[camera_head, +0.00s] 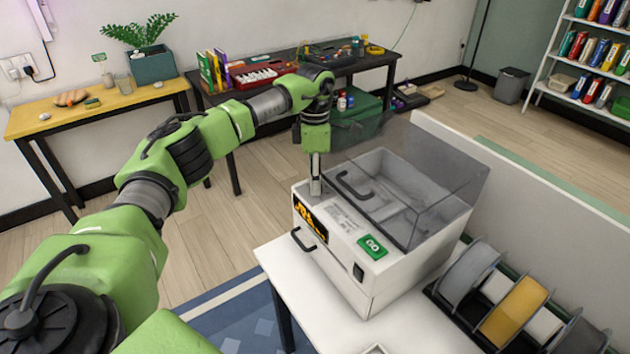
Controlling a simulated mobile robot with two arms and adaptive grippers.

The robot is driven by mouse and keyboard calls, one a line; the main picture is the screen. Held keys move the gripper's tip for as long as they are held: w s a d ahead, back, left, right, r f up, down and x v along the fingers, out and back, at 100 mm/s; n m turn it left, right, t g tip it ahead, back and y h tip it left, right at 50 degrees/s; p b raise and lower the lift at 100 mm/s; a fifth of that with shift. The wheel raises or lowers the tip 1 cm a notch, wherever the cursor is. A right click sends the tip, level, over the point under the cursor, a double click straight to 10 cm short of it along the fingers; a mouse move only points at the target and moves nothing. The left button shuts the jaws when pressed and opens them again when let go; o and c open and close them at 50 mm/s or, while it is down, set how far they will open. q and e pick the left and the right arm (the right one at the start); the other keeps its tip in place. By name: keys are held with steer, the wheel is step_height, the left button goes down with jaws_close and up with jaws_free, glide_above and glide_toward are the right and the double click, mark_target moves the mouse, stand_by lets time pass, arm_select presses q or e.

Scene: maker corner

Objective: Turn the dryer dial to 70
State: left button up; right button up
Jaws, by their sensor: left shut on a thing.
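The white dryer (345,275) stands on a white table, with its smoky clear lid (440,185) raised. My left gripper (316,186) points straight down at the far left corner of the dryer's top panel. Its fingers are shut on the dryer dial there, and they hide the dial, so I cannot read its setting. My right gripper is not in view.
A rack of filament spools (515,310) stands right of the dryer on the white table (277,262). A low white partition (530,200) runs behind it. A dark workbench (370,65) and a yellow-topped table (95,106) line the far wall. Open floor lies between.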

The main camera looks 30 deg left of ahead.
arm_select(q)
steer(key=shift+w+r, duration=0.15)
steer(key=shift+r, duration=0.05)
steer(key=o, duration=0.8)
steer(key=shift+o, duration=0.2)
step_height(320, 180, up, 12)
steer(key=shift+w+a, duration=0.15)
steer(key=shift+a, duration=0.1)
steer(key=shift+f, duration=0.15)
